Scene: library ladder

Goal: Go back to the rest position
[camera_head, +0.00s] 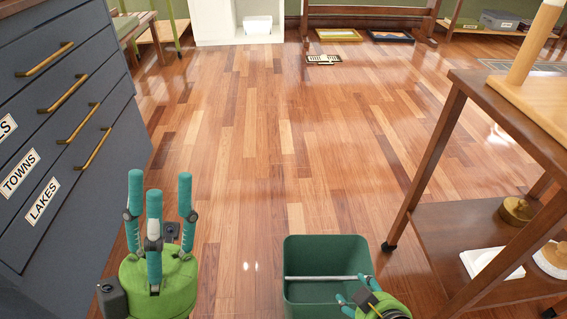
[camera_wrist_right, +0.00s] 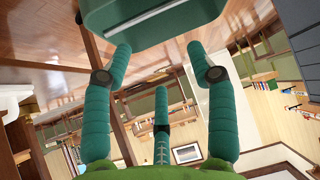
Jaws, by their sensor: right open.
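My left gripper (camera_head: 158,190) stands at the lower left of the head view with its three teal fingers pointing up. The fingers are apart, with nothing between them. My right gripper (camera_head: 360,295) is at the bottom of the head view, partly cut off by the edge, by the right side of a green bin (camera_head: 325,252). In the right wrist view my right gripper (camera_wrist_right: 159,62) is open and empty, its three fingers spread. The green bin (camera_wrist_right: 150,25) with a pale bar appears just beyond its fingertips there; I cannot tell whether they touch.
A dark blue drawer cabinet (camera_head: 75,120) with brass handles and labels stands at left. A wooden cart (camera_head: 415,180) with shelves stands at right, holding a brass object (camera_head: 517,210) and a white block (camera_head: 492,262). The wooden floor (camera_head: 270,130) between them is largely clear.

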